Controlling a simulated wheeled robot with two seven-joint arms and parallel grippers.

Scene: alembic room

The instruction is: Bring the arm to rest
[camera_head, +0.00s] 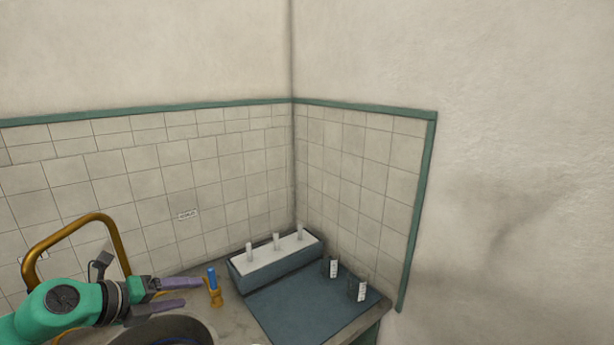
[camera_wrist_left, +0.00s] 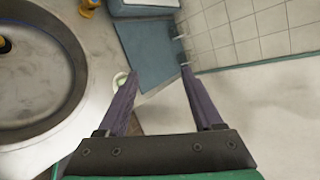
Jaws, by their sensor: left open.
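My left arm (camera_head: 60,306), green with dark joints, comes in from the lower left. My left gripper (camera_head: 195,293) has two purple fingers spread apart with nothing between them. It is over the counter beside the dark round basin (camera_head: 206,332). In the left wrist view the open fingers (camera_wrist_left: 160,72) point toward the blue mat, with the basin (camera_wrist_left: 75,65) to their left. A small pale round thing (camera_wrist_left: 120,79) shows near the left fingertip and is partly hidden by it. My right gripper is not in view.
A blue-topped item stands in a brass holder (camera_head: 215,297) close to the fingertips. A rack (camera_head: 262,268) with white tubes stands behind the blue mat (camera_head: 290,311). Two dark labelled beakers (camera_head: 357,289) are at the right. A brass pipe (camera_head: 118,240) arches behind my arm. Tiled walls close the corner.

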